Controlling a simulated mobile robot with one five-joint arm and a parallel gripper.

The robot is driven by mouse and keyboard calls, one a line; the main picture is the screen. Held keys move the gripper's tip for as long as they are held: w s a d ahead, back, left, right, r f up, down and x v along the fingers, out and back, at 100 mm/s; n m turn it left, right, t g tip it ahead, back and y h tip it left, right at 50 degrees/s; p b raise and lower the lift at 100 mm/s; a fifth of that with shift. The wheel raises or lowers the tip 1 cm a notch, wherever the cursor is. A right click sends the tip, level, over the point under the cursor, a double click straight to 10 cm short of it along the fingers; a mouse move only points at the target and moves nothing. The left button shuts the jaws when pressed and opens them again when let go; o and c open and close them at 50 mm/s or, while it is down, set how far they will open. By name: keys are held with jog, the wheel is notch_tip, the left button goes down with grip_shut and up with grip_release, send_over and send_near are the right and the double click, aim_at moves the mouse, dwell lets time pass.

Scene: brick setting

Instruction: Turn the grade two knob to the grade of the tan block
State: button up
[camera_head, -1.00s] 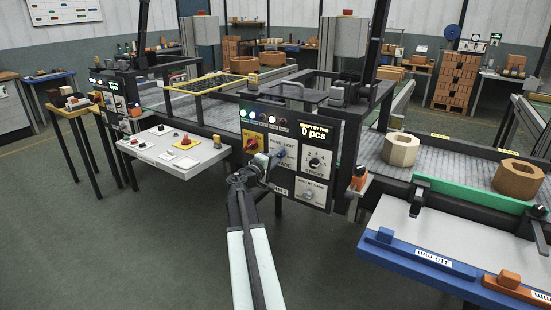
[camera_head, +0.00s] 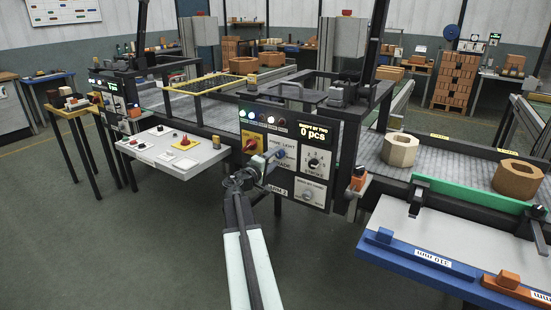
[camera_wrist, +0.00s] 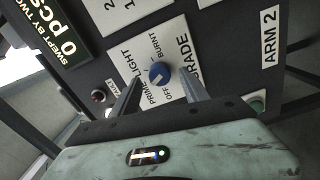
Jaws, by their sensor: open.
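The grade knob is a small round blue knob (camera_wrist: 160,73) on a white plate (camera_wrist: 143,58) marked GRADE, with PRIME, LIGHT, BURNT and OFF around it. An ARM 2 label (camera_wrist: 270,37) is beside it. The knob's pointer setting is too small to tell. My gripper (camera_wrist: 161,78) is open, its fingertips on either side of the knob; contact does not show. In the head view my gripper (camera_head: 264,164) is at the panel, partly covering the grade plate. A tan, hollow, many-sided block (camera_head: 400,150) sits on the grey conveyor (camera_head: 440,172).
A brown-orange hollow block (camera_head: 518,178) sits farther right on the conveyor. On the same panel are a stroke dial (camera_head: 314,162), a lower knob (camera_head: 308,194), a red-yellow switch (camera_head: 250,144) and a "0 pcs" display (camera_head: 312,132). A button desk (camera_head: 172,150) stands left. Floor in front is open.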

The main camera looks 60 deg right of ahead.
jog(key=a, duration=0.6)
